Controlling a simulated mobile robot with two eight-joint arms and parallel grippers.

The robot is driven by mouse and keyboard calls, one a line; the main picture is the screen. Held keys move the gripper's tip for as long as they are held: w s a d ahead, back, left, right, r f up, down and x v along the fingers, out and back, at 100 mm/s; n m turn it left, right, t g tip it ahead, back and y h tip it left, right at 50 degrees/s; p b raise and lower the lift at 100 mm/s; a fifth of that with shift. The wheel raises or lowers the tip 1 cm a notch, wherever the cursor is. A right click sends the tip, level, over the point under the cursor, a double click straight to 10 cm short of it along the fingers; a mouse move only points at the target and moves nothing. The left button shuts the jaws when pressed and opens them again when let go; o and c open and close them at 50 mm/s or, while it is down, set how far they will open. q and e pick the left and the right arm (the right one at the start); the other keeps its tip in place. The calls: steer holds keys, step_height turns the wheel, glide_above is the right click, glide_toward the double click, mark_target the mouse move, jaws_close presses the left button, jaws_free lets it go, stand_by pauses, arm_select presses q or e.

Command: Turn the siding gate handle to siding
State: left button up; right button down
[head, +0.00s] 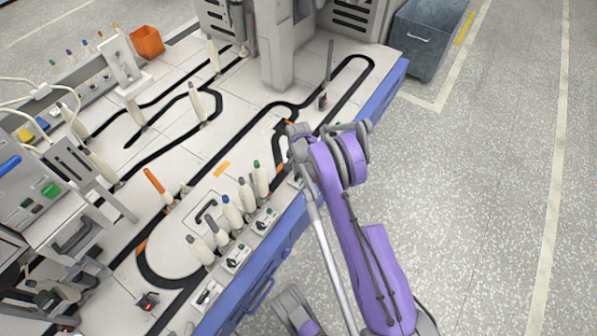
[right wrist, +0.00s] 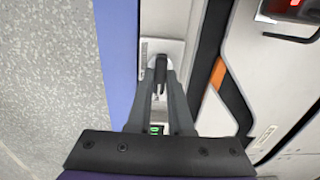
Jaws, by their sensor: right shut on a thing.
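In the right wrist view, a dark gate handle (right wrist: 160,66) stands on a small light plate (right wrist: 148,47) close to the table's blue edge. My right gripper (right wrist: 160,85) is shut on the handle, with a fingertip on each side of it. In the head view my right gripper (head: 297,178) is at the table's front edge, and my purple arm partly covers it. The handle is hidden there. A black track (right wrist: 207,60) with an orange mark (right wrist: 218,73) runs to the right of the handle in the wrist view.
Several bobbins, one green-topped (head: 261,180), stand left of my right gripper. Small switch plates (head: 237,257) line the front edge. A grey column (head: 280,50) and a dark upright rod (head: 328,75) stand behind. A grey bin (head: 425,38) is on the floor; the floor at right is clear.

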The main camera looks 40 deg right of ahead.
steer(key=shift+n, duration=0.3)
steer(key=n+p, duration=0.1)
steer(key=n, duration=0.3)
steer(key=shift+w+n, duration=0.1)
steer(key=shift+n, duration=0.2)
steer(key=n, duration=0.6)
steer(key=shift+a+n, duration=0.15)
steer(key=shift+n, duration=0.15)
stand_by(0.4)
steer(key=c, duration=0.8)
jaws_free()
